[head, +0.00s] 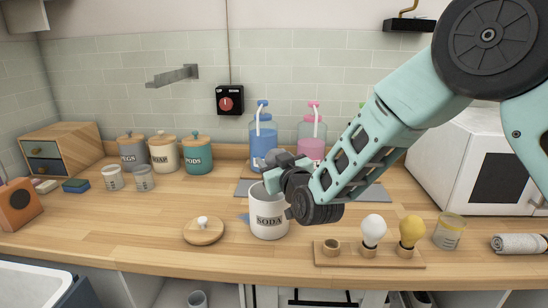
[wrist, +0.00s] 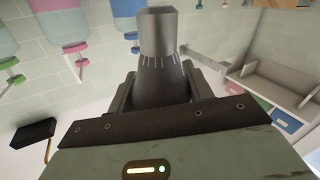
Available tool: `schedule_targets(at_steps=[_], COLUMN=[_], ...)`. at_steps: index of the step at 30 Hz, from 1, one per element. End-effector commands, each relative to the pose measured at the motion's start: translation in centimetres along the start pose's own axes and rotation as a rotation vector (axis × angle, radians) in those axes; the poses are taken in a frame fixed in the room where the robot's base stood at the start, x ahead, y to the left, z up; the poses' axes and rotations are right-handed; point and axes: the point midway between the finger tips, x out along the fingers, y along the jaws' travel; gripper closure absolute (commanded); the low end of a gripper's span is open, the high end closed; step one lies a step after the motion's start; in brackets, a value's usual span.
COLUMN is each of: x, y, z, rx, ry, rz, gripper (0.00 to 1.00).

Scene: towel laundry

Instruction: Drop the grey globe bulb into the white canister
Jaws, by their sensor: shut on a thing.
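The white canister (head: 268,230), marked SODA, stands upright and open on the wooden counter. My gripper (head: 274,178) is at its rim in the head view, overlapping the right part of the opening. In the wrist view my gripper (wrist: 160,92) is shut on the grey globe bulb (wrist: 160,80), with the bulb's narrower end pointing away from the palm. In the head view the bulb is mostly hidden by the gripper; I cannot tell how far above the canister it is.
A wooden lid (head: 203,231) lies left of the canister. A wooden bulb holder (head: 330,258) with a white bulb (head: 373,230) and a yellow bulb (head: 412,231) stands to the right. Blue (head: 263,135) and pink (head: 311,140) dispensers stand behind.

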Motion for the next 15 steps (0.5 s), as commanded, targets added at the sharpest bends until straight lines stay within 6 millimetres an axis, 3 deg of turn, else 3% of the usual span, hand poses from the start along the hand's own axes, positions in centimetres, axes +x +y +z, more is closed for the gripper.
schedule_targets(at_steps=[3, 4, 6, 15], x=[0.01, 0.01, 0.01, -0.09], y=[0.01, 0.01, 0.01, 0.0], z=[-0.09, -0.09, -0.1, -0.05], rx=[0.0, 0.0, 0.0, 0.0], ry=[0.001, 0.001, 0.001, 0.0], rz=[0.0, 0.0, 0.0, 0.0], gripper=[0.73, 0.44, 0.24, 0.24])
